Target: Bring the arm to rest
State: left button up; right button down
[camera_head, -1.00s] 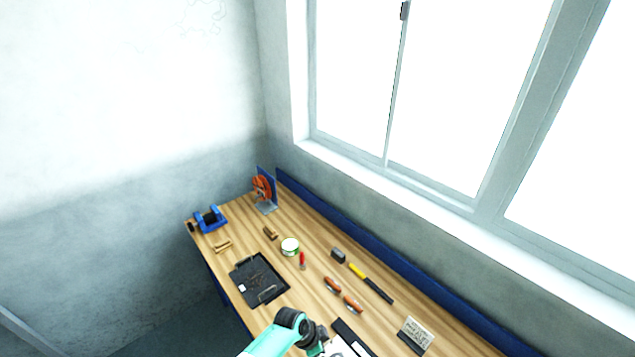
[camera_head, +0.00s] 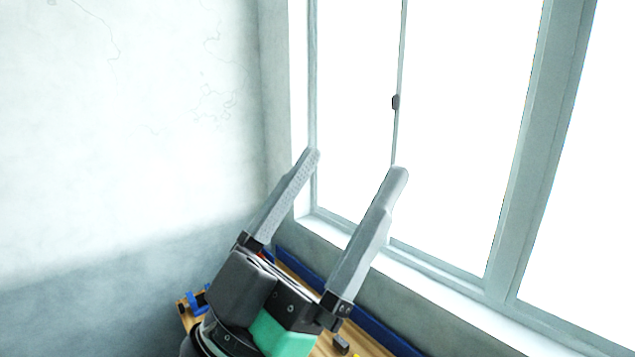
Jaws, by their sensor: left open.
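My left gripper (camera_head: 353,164) fills the lower middle of the head view. Its two long grey fingers stand wide apart and point up toward the window. Nothing is between them, so it is open and empty. It is raised in front of the wooden workbench (camera_head: 320,350) and hides most of the top. My right gripper is not in view.
A blue tool (camera_head: 195,301) stands at the bench's far left end. A small dark block (camera_head: 341,344) lies on the bench right of my gripper. A blue strip (camera_head: 375,331) edges the bench below the window sill (camera_head: 440,283). The left wall is bare.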

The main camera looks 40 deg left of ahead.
pick_arm(q)
jog(key=shift+s+r+t, duration=0.15)
jog(key=shift+s+r, duration=0.15)
jog(key=shift+s, duration=0.3)
jog(key=shift+s+r+t, duration=0.15)
jog(key=shift+s+r, duration=0.1)
jog(key=shift+s, duration=0.3)
dwell(0.4)
